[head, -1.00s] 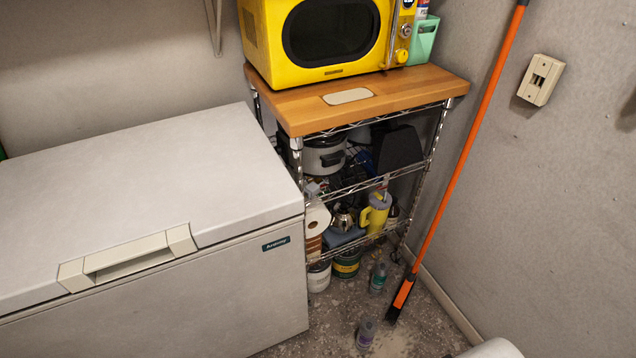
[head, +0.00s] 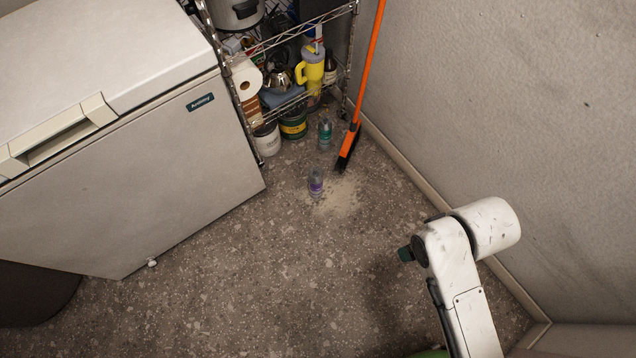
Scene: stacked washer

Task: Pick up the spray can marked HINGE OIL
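Two small cans or bottles stand upright on the floor. One with a purple label (head: 316,186) stands at the edge of a pale dusty patch. One with a green label (head: 325,136) stands farther back, near the foot of the wire shelf. Their lettering is too small to read, so I cannot tell which, if either, is marked HINGE OIL. My white arm (head: 462,280) reaches in from the lower right, over the floor and well apart from both. I cannot make out my gripper's fingers in this view.
A white chest freezer (head: 150,170) fills the left. A wire shelf (head: 300,38) with crowded goods stands behind. An orange-handled broom (head: 351,140) leans beside the green-labelled one. A wall (head: 500,90) bounds the right. The floor (head: 260,270) in front is clear.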

